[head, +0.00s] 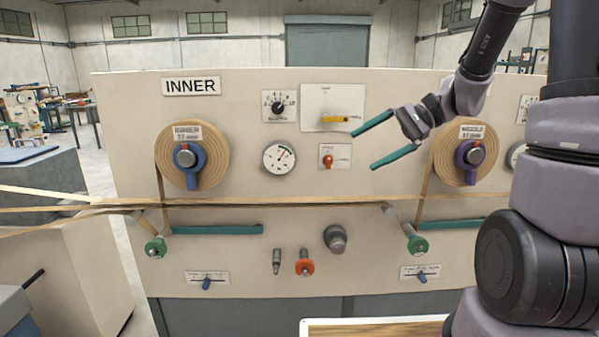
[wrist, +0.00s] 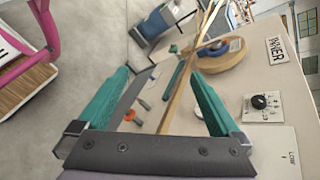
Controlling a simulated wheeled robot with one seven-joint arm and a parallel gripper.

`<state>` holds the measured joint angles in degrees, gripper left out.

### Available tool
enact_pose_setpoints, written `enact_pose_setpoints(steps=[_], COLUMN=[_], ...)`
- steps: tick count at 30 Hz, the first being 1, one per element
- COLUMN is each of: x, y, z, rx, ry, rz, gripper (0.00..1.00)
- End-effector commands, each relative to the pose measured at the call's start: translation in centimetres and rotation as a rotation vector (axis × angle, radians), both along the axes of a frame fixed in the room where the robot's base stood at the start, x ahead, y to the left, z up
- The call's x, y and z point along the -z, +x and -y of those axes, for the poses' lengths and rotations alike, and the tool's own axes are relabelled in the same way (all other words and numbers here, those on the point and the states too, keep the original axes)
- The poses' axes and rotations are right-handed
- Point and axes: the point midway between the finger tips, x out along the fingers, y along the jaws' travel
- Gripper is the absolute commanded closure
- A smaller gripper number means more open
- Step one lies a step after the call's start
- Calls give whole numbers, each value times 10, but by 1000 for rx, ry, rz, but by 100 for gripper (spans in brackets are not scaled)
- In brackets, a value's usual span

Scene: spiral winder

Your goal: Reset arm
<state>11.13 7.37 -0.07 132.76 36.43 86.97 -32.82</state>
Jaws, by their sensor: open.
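My gripper (head: 368,144) is open and empty, its two teal fingers apart, in front of the upper middle of the winder panel (head: 240,112). In the head view it points left, just left of the right tape roll (head: 447,158) and near the yellow-handled switch (head: 336,119). In the wrist view the teal fingers of my gripper (wrist: 163,85) show with nothing between them touching either one. My arm comes in from the right side of the head view and hides part of the panel there.
A left tape roll (head: 219,152) sits under the INNER sign (head: 191,86). Tape strands (head: 250,201) cross the panel. Below are green-tipped posts (head: 155,247), an orange knob (head: 305,267) and a grey knob (head: 335,239). A wooden-topped surface (head: 375,329) stands at the bottom.

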Motion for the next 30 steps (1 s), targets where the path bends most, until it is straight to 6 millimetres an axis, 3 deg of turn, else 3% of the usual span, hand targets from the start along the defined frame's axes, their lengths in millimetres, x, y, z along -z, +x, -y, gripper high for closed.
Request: enact_pose_setpoints(steps=[6,13,21,30], x=[-26,-54,-89,-97], y=[-56,-94,-116,-120], z=[14,46,77,83], rx=[-91,-87,-16,6], ry=[-329,-649,-880,-923], rz=[186,438,700,756], gripper=[0,0,0,0])
